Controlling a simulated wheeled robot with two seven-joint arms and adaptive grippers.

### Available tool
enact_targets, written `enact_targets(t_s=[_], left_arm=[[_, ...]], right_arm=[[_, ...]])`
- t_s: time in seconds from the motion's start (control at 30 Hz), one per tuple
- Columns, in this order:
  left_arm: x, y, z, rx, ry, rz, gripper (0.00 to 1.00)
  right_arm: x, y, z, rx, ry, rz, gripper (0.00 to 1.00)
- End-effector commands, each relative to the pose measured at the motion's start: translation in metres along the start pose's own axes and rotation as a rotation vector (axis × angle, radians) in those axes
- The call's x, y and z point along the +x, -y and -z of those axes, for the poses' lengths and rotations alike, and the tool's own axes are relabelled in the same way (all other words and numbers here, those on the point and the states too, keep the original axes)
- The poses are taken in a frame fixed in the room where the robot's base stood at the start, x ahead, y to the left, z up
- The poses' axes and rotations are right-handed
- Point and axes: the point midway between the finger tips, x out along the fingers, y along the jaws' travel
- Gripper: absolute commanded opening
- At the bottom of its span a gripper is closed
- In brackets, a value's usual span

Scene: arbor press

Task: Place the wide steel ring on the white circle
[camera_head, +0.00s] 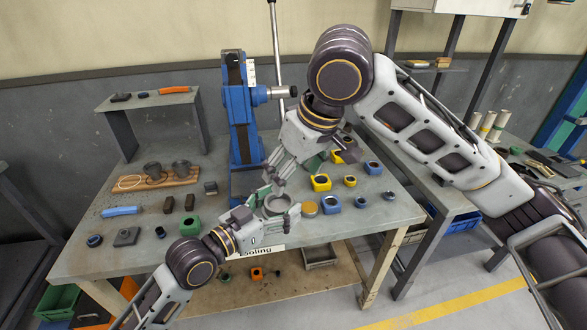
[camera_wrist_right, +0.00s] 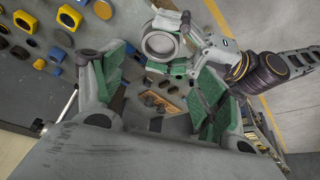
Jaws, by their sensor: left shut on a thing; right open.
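The wide steel ring (camera_head: 277,203) is a grey, open ring held between the green pads of my left gripper (camera_head: 279,206), above the front edge of the bench. It also shows in the right wrist view (camera_wrist_right: 160,45), gripped at its sides. My right gripper (camera_wrist_right: 160,84) is open and empty, with its green-padded fingers spread. In the head view it hangs just above and behind the ring, partly hidden by its own wrist. A pale circle outline (camera_head: 130,182) lies on the left end of a wooden board (camera_head: 153,180); I take it for the white circle.
The blue arbor press (camera_head: 240,120) rises behind my grippers. A small shelf (camera_head: 150,102) stands at the back left. Small parts lie at the front left.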

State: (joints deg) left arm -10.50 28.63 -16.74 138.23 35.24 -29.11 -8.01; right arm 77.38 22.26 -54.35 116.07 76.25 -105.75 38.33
Motion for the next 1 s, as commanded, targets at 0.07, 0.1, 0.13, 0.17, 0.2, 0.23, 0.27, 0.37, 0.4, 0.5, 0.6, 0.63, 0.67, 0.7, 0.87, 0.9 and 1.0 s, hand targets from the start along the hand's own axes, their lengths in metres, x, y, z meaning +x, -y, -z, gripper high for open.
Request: enact_targets(t_s=[0.07, 0.1, 0.13, 0.17, 0.2, 0.23, 0.27, 0.37, 0.4, 0.5, 0.6, 0.63, 0.67, 0.7, 0.87, 0.9, 1.0], left_arm=[[0.000, 0.000, 0.001, 0.001, -0.003, 0.000, 0.42], [0.000, 0.000, 0.001, 0.001, -0.003, 0.000, 0.42], [0.000, 0.000, 0.001, 0.001, -0.003, 0.000, 0.42], [0.000, 0.000, 0.001, 0.001, -0.003, 0.000, 0.42], [0.000, 0.000, 0.001, 0.001, -0.003, 0.000, 0.42], [0.000, 0.000, 0.001, 0.001, -0.003, 0.000, 0.42], [0.000, 0.000, 0.002, 0.001, -0.003, 0.000, 0.42], [0.000, 0.000, 0.001, 0.001, -0.003, 0.000, 0.42], [0.000, 0.000, 0.002, 0.001, -0.003, 0.000, 0.42], [0.000, 0.000, 0.001, 0.001, -0.003, 0.000, 0.42], [0.000, 0.000, 0.001, 0.001, -0.003, 0.000, 0.42], [0.000, 0.000, 0.001, 0.001, -0.003, 0.000, 0.42], [0.000, 0.000, 0.001, 0.001, -0.003, 0.000, 0.42], [0.000, 0.000, 0.001, 0.001, -0.003, 0.000, 0.42], [0.000, 0.000, 0.001, 0.001, -0.003, 0.000, 0.42], [0.000, 0.000, 0.001, 0.001, -0.003, 0.000, 0.42], [0.000, 0.000, 0.001, 0.001, -0.003, 0.000, 0.42]], right_arm=[[0.000, 0.000, -0.001, -0.001, 0.002, -0.001, 0.73], [0.000, 0.000, 0.000, 0.000, 0.001, -0.001, 0.73], [0.000, 0.000, 0.000, 0.000, 0.001, -0.001, 0.73], [0.000, 0.000, 0.000, 0.000, 0.001, -0.001, 0.73], [0.000, 0.000, 0.000, 0.000, 0.001, -0.001, 0.73], [0.000, 0.000, 0.000, 0.000, 0.001, -0.001, 0.73], [0.000, 0.000, 0.000, 0.000, 0.001, 0.000, 0.73], [0.001, 0.000, 0.000, 0.000, 0.001, 0.000, 0.73], [0.002, 0.000, 0.000, 0.001, 0.001, 0.000, 0.73], [0.006, 0.000, 0.000, 0.001, 0.001, 0.000, 0.73], [0.013, 0.000, 0.000, 0.001, 0.003, 0.000, 0.73], [0.015, 0.000, 0.000, 0.001, 0.003, 0.000, 0.73], [0.018, 0.000, 0.000, 0.001, 0.002, 0.001, 0.73], [0.021, 0.000, 0.000, 0.001, 0.002, 0.001, 0.73], [0.040, 0.000, 0.000, 0.001, 0.002, 0.001, 0.73], [0.044, 0.000, 0.000, 0.001, 0.002, 0.001, 0.73], [0.056, 0.000, 0.000, 0.001, 0.002, 0.000, 0.73]])
